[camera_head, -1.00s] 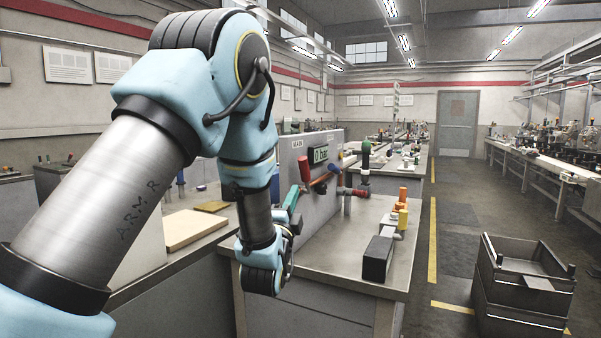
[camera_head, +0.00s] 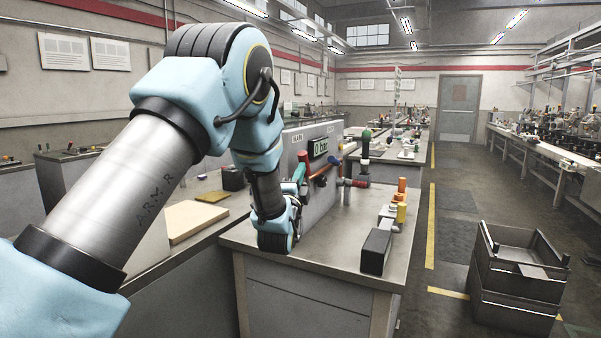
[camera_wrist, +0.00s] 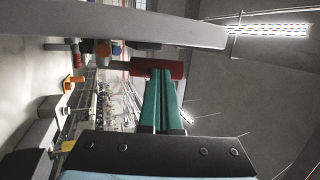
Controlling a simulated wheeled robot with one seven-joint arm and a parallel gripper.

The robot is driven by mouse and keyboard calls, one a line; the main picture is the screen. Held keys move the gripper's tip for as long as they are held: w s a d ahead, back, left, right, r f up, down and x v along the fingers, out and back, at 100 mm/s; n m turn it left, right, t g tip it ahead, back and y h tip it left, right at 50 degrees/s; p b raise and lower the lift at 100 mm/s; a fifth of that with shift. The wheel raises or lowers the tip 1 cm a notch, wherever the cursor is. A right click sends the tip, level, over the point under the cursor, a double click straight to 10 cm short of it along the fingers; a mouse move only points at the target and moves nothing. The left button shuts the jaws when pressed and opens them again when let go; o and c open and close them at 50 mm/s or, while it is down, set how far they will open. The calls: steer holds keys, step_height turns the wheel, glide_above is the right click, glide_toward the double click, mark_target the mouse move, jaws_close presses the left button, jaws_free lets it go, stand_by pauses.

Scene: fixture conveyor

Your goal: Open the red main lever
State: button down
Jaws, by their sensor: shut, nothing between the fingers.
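The red main lever (camera_head: 304,158) stands on the grey panel below the MAIN label, left of the display reading 0 bar (camera_head: 320,147). In the wrist view its red handle (camera_wrist: 172,69) lies across the tips of my green fingers. My gripper (camera_head: 299,174) is beside the lever on its near side; it also shows in the wrist view (camera_wrist: 161,76). Its two fingers are together with nothing between them. The tips overlap the handle in the picture; I cannot tell whether they touch it. My forearm and wrist hide part of the panel's left side.
A black box (camera_head: 376,251) and orange and yellow pieces (camera_head: 402,212) stand on the bench. Grey crates (camera_head: 518,275) stand on the floor at right.

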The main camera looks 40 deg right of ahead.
mark_target(305, 160)
steer(key=d+r+g+y, duration=0.1)
steer(key=w+d+r+m+g+y+p, duration=0.1)
steer(key=shift+d+g+y, duration=0.1)
steer(key=shift+g+y, duration=0.2)
steer(key=shift+w+d+r, duration=0.15)
steer(key=shift+w+r, duration=0.05)
steer(key=shift+r, duration=0.05)
stand_by(0.4)
